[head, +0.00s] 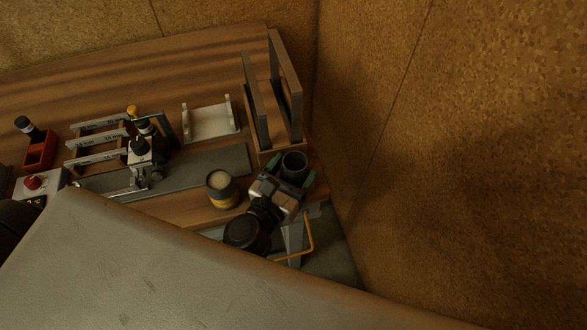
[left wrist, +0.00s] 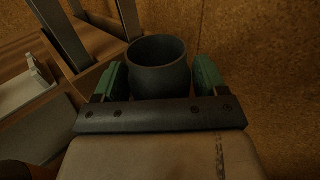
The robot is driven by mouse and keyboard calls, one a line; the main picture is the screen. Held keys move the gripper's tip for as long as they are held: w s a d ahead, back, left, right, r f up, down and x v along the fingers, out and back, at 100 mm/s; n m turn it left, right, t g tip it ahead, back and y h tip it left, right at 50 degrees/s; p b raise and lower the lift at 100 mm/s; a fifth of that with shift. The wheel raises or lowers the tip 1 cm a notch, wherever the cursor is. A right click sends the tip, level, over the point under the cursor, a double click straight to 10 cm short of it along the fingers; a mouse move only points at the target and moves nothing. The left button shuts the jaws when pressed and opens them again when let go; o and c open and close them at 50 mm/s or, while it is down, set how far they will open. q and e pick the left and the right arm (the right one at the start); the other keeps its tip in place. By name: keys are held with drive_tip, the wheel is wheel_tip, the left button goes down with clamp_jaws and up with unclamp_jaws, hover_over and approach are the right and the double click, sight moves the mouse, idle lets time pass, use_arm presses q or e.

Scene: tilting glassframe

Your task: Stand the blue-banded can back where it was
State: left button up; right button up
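A dark, open-topped can (head: 294,166) stands between the green fingers of my left gripper (head: 284,174). The can is dark blue-grey and no separate blue band is clear on it. My right gripper is not in view.
A yellow-banded can (head: 222,190) stands just left of my gripper. A wooden rack with tall grey uprights (head: 256,103) is right behind the held can. A white cradle (head: 209,121) and a red holder (head: 39,152) are further left. A cork wall (head: 450,130) closes the right side.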

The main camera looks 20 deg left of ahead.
use_arm(q)
drive_tip(key=shift+r, duration=0.1)
drive_tip(key=s+a+b, duration=0.2)
drive_tip(key=s+b, duration=0.4)
drive_tip(key=s, duration=0.5)
drive_tip(key=shift+s+a+b, duration=0.15)
drive_tip(key=shift+s+b, duration=0.2)
drive_tip(key=shift+s, duration=0.05)
